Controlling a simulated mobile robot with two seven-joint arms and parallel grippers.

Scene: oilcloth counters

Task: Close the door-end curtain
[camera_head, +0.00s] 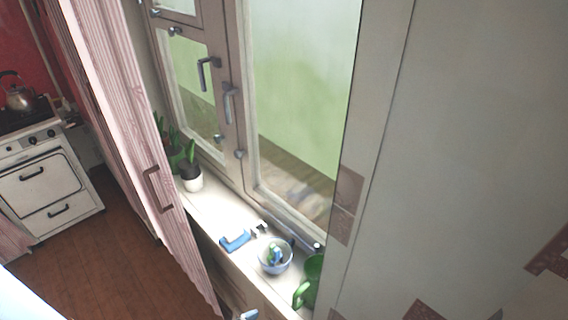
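A pink striped curtain (123,110) with a dark grab handle (157,189) hangs to the left of the window (300,90). It is gathered in a narrow, slanting strip, and the window panes to its right are uncovered. Another piece of pink striped fabric (14,238) shows at the left edge; I cannot tell whether it belongs to the same curtain. Which of these is the door-end curtain is not clear from this view.
The windowsill (213,208) holds potted plants (192,178), a blue object (235,241), a bowl (275,256) and a green jug (312,280). A white stove (45,185) with a kettle (18,97) stands left. A pale wall (460,140) fills the right. Wooden floor (100,265) is open below.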

